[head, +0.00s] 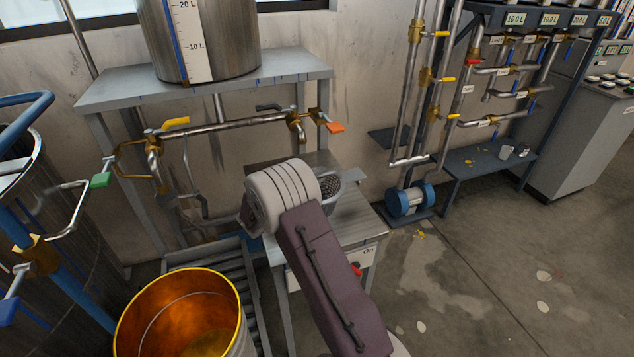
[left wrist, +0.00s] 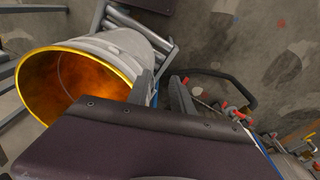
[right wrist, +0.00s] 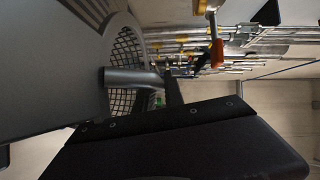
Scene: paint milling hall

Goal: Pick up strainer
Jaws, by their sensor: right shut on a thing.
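The strainer (head: 330,184) is a grey metal piece with a perforated bowl, partly hidden behind my right wrist in the head view. In the right wrist view its mesh (right wrist: 128,55) and short round handle (right wrist: 130,77) show close up. My right gripper (right wrist: 172,88) is shut on the strainer's handle. In the head view my right wrist hides its fingers. My left gripper (left wrist: 163,95) shows only in the left wrist view, its two fingers apart with nothing seen between them.
A small metal bench (head: 355,226) with a red knob stands below the strainer. A pipe with valve handles (head: 230,126) runs above, under a shelf (head: 290,72) holding a tank. Floor at right is open.

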